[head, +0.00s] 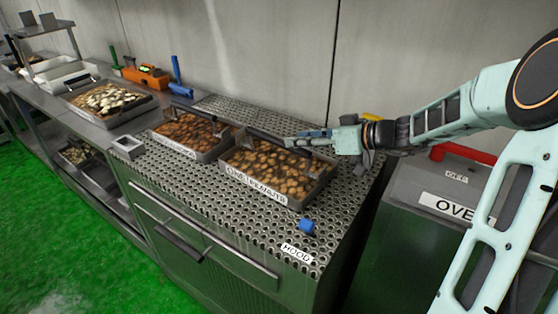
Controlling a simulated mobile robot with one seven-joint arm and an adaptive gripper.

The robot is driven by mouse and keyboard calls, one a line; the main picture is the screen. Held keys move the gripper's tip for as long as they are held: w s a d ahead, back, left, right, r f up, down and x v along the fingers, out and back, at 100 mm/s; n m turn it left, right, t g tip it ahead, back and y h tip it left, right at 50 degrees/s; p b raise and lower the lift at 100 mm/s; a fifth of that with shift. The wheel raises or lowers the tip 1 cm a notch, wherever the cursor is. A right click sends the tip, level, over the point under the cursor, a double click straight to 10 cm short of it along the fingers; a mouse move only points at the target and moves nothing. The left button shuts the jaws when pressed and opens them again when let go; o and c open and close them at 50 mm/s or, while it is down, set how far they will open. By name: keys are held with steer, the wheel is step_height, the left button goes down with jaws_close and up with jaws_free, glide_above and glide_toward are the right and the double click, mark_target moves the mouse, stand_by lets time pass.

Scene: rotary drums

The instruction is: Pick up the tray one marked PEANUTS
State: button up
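The tray marked PEANUTS (322,181) is a grey metal tray full of brown nuts. It sits on the perforated metal hood top, with a white label on its front side that seems to read ONE PEANUTS. A dark bar handle (264,135) runs along its back edge. My gripper (292,141) reaches in from the right, at the tray's back edge close to the handle. Its fingers are small and overlap the bar, so I cannot tell whether they are around it or touching it. The tray rests flat on the surface.
A second tray of darker nuts (154,140) stands just left. Further left are a tray of pale pieces (148,101) and an orange device (146,77). A blue knob (306,226) sits in front. The oven (409,182) is at the right.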

mark_target(277, 140)
steer(key=x, duration=0.5)
steer(key=p+x, duration=0.1)
steer(key=x, duration=0.2)
steer(key=shift+w+a+f, duration=0.15)
steer(key=shift+w+f, duration=0.05)
steer(key=shift+f, duration=0.2)
steer(key=shift+c, duration=0.4)
jaws_close()
steer(key=shift+r, duration=0.2)
